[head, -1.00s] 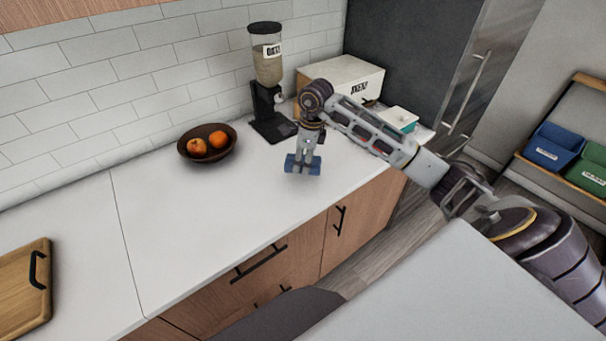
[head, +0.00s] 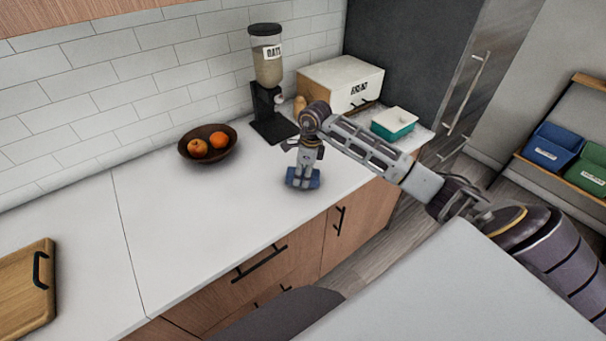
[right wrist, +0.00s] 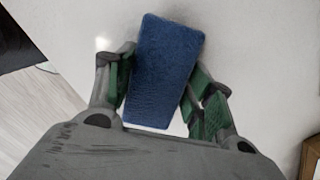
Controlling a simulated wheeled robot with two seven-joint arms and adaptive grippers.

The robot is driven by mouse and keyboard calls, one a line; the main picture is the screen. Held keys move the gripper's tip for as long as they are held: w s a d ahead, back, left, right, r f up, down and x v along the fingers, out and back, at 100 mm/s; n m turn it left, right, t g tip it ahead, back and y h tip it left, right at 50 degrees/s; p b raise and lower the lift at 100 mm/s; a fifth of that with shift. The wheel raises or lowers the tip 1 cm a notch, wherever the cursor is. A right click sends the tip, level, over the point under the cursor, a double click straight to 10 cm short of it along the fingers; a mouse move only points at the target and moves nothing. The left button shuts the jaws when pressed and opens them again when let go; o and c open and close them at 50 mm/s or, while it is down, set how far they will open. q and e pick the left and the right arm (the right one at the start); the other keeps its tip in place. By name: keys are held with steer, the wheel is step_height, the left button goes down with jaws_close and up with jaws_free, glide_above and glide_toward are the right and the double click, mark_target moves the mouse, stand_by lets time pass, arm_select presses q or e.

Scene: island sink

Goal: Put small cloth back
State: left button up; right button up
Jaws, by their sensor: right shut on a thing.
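A small folded blue cloth (head: 303,180) is at my right gripper, over the white counter near its front edge. My right gripper (head: 303,176) points down and is shut on the cloth. In the right wrist view the blue cloth (right wrist: 163,72) lies between the two green-padded fingers of the right gripper (right wrist: 165,88). The cloth is at or just above the counter; I cannot tell whether it touches. My left gripper is not in view.
A bowl with fruit (head: 182,155), an oats dispenser (head: 268,95), a white bread box (head: 335,80) and a teal-and-white container (head: 393,125) stand on the counter (head: 200,220). A wooden board (head: 25,290) lies at the left. Blue (head: 553,147) and green (head: 590,170) bins sit on a shelf at right. The counter's middle is clear.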

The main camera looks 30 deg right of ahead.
steer(key=shift+f, duration=0.4)
steer(key=shift+f, duration=0.1)
steer(key=o, duration=0.9)
steer(key=shift+s+d+r+b, duration=0.25)
steer(key=shift+r+b, duration=0.1)
steer(key=shift+r, duration=1.65)
steer(key=shift+s+d+r+b, duration=0.1)
steer(key=shift+d+r+b, duration=0.15)
steer(key=shift+r, duration=1.8)
steer(key=shift+s+d+r+b, duration=0.2)
steer(key=shift+r+b, duration=0.2)
steer(key=shift+r, duration=1.6)
steer(key=shift+s, duration=0.1)
